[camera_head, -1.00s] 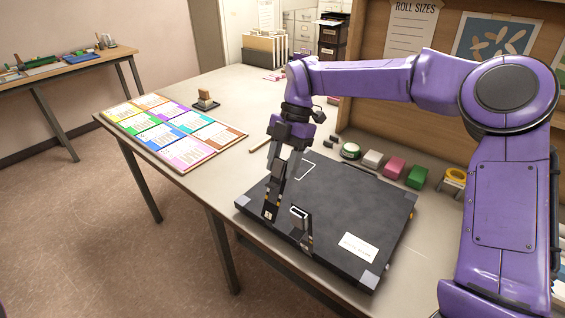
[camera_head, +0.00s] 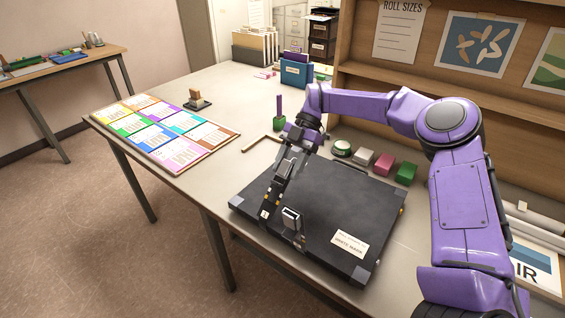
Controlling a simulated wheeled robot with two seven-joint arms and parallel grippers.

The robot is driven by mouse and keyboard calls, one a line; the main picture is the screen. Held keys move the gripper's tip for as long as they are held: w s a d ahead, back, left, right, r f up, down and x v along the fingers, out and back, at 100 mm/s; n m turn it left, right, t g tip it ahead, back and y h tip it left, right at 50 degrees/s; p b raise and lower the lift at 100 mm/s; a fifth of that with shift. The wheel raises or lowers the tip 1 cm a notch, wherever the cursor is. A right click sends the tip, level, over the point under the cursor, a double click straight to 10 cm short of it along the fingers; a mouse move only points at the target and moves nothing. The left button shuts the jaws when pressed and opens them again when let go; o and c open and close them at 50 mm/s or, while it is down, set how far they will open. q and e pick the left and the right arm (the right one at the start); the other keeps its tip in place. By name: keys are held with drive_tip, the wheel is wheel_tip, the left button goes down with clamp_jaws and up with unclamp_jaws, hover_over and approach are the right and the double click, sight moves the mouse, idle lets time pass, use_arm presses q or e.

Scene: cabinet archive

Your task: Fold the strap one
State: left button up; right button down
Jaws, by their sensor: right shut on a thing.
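A dark flat case (camera_head: 335,205) with grey corner pieces lies on the table. A slim black strap (camera_head: 268,208) with a small pale mark low on it stands tilted at the case's front left edge. My right gripper (camera_head: 277,190) reaches down over this edge and is shut on the strap; the exact contact is hard to make out against the dark case. A small upright piece with a silvery face (camera_head: 291,217) stands just right of it on the front edge. My left gripper is not in view.
Colored cards (camera_head: 165,133) and a stamp (camera_head: 197,100) lie to the left. A blue file box (camera_head: 296,70) stands behind.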

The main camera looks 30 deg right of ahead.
drive_tip(key=shift+w+d+f+b, duration=0.2)
drive_tip(key=shift+d+f+b, duration=0.25)
drive_tip(key=shift+f, duration=0.35)
drive_tip(key=shift+w+d+f+b, duration=0.25)
drive_tip(key=shift+d+f, duration=0.3)
drive_tip(key=shift+f, duration=0.2)
drive_tip(key=c, duration=0.5)
unclamp_jaws()
drive_tip(key=p+v, duration=0.3)
drive_tip(key=v, duration=0.7)
drive_tip(key=shift+d+r, duration=0.25)
drive_tip(key=shift+r, duration=0.05)
